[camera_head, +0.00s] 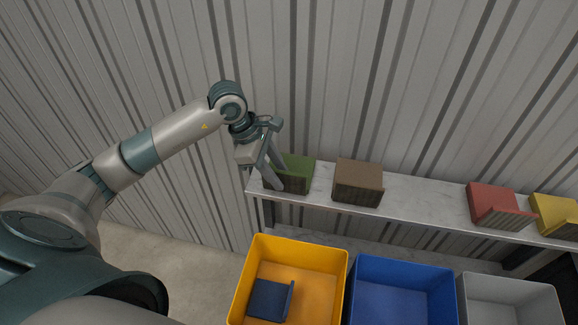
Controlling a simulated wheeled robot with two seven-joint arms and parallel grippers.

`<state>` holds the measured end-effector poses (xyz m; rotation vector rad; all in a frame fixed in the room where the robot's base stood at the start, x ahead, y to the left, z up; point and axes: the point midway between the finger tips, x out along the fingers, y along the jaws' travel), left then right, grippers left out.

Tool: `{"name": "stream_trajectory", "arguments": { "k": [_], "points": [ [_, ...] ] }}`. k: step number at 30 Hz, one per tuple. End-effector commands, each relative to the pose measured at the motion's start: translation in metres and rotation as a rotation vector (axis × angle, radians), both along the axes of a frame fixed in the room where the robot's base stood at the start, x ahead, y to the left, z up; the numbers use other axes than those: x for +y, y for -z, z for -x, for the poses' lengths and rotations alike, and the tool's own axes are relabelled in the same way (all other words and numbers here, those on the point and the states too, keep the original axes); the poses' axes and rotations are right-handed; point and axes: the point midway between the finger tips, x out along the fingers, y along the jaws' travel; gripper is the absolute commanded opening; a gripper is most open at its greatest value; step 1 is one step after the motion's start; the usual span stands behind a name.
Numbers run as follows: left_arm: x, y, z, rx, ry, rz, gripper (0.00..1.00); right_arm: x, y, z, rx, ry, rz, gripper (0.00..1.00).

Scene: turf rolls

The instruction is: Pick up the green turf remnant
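The green turf remnant (298,175) is a block with a green top and a brownish front face. It sits at the left end of a marble-topped shelf. My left gripper (274,182) points down at its left side, with the fingers overlapping its left edge in the picture. The fingers hide that part of the block. I cannot tell whether they touch it or how far apart the fingertips are. My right gripper is not in view.
A brown block (358,182) stands right of the green one on the shelf (425,200). Red (497,204) and yellow (556,213) blocks lie farther right. Below are a yellow bin (251,264) holding a dark blue piece (268,300), a blue bin (403,272) and a grey bin (510,286). A corrugated wall stands behind.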

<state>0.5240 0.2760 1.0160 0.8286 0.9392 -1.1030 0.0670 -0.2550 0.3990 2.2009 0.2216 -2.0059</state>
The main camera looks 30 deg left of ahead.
Motion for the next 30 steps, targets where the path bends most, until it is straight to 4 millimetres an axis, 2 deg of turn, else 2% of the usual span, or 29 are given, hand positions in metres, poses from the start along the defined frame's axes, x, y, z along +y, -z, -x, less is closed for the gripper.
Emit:
{"name": "stream_trajectory", "arguments": {
  "k": [5, 17, 20, 21, 22, 30],
  "points": [
    [-0.0027, 0.0073, -0.0016, -0.001, 0.0, 0.0, 0.31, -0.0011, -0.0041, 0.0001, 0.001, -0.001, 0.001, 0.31],
    [-0.0023, 0.0073, -0.0017, -0.002, -0.001, 0.0, 0.31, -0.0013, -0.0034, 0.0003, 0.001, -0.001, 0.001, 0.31],
    [-0.0022, 0.0072, -0.0016, -0.002, -0.001, 0.0, 0.12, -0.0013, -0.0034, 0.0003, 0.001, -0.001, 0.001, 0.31],
    [-0.0022, 0.0071, -0.0016, -0.002, -0.001, 0.0, 0.03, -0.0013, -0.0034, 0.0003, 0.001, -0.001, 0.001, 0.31],
    [-0.0022, 0.0071, -0.0016, -0.002, -0.001, 0.0, 0.0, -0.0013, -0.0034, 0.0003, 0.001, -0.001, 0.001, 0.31],
    [-0.0022, 0.0069, -0.0018, -0.002, 0.0, -0.001, 0.0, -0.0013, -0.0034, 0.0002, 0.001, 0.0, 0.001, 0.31]
  ]
}}
